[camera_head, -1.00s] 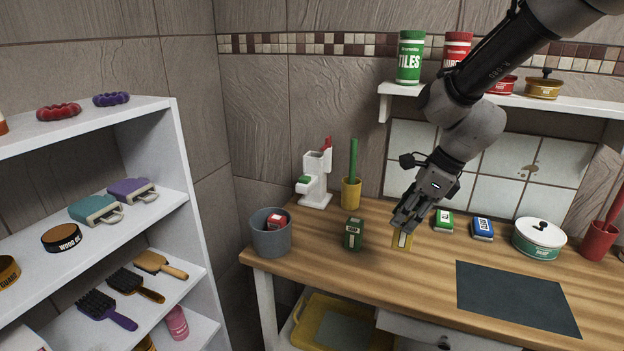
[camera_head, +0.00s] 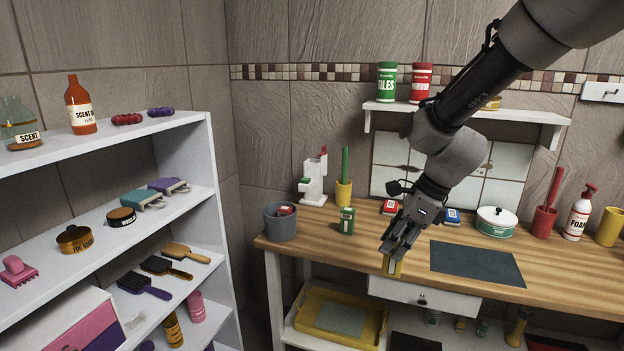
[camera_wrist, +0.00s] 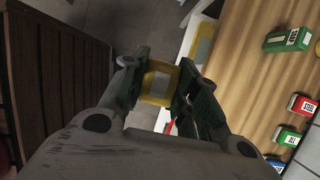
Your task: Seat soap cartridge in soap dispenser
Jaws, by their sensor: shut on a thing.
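My gripper (camera_head: 393,250) is shut on a small yellow block with a pale label (camera_head: 393,267), likely the soap cartridge. It hangs at the table's front edge, in front of the drawer. In the wrist view the yellow block (camera_wrist: 158,83) sits between the two fingers (camera_wrist: 160,85). The white soap dispenser (camera_head: 313,183), with a red part on top and a green part on its left side, stands upright at the back left of the wooden table, well apart from my gripper. Its inside cannot be made out.
A green carton (camera_head: 347,221) stands between my gripper and the dispenser. A grey bin (camera_head: 280,224) and a yellow cup (camera_head: 344,194) with a green stick flank the dispenser. A dark mat (camera_head: 476,263) lies right. A white shelf unit (camera_head: 228,200) stands left.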

